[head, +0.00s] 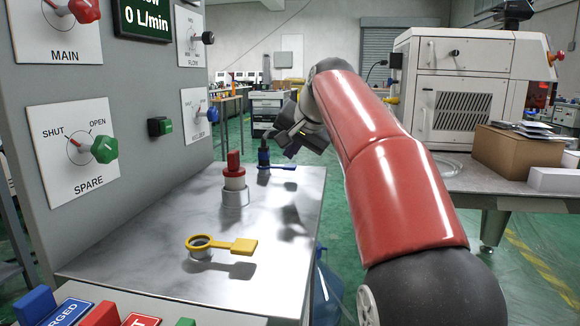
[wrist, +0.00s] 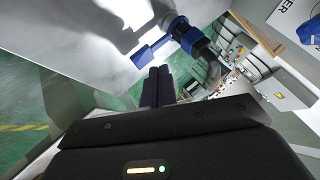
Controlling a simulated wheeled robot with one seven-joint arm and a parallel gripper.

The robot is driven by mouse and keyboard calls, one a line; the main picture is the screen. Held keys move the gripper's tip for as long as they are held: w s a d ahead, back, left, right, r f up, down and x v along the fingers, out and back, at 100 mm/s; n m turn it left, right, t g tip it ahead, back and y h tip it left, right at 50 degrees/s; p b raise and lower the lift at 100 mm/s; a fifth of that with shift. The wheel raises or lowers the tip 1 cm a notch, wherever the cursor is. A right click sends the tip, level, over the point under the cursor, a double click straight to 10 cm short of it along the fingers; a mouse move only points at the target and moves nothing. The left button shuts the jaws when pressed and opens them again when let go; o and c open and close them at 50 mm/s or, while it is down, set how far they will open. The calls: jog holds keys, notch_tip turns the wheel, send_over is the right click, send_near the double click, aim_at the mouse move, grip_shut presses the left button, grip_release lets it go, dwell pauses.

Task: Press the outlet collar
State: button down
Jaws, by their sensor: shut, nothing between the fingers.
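A blue collar with a flat blue tab (head: 283,167) sits around a dark fitting (head: 263,152) at the far end of the metal counter. In the wrist view the blue collar (wrist: 182,30) and its tab are just beyond my fingertips. A yellow collar (head: 200,242) with a flat tab sits on a short port at the near end. A fitting with a red top (head: 234,162) and white body stands upright between them. No label shows which is the outlet. My gripper (wrist: 159,72) is shut and empty, right of the blue collar in the head view, apparently apart from it.
The grey panel (head: 150,80) on the left carries knobs, including the green SPARE knob (head: 104,149). The metal counter (head: 140,235) is clear between the fittings. A blue water bottle (head: 327,288) stands beside the counter's right edge. A machine (head: 455,85) and cardboard box (head: 515,152) are at right.

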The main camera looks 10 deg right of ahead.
aim_at(292, 167)
jog(key=shift+f, duration=0.1)
dwell(0.7)
jog(key=shift+f, duration=0.35)
jog(key=shift+f+b, duration=0.9)
dwell(0.8)
jog(key=shift+r, duration=0.1)
jog(key=shift+r+p, duration=1.25)
jog(key=shift+p, duration=0.15)
notch_tip(292, 167, up, 3)
jog(key=p, duration=0.3)
jog(key=shift+r, duration=0.95)
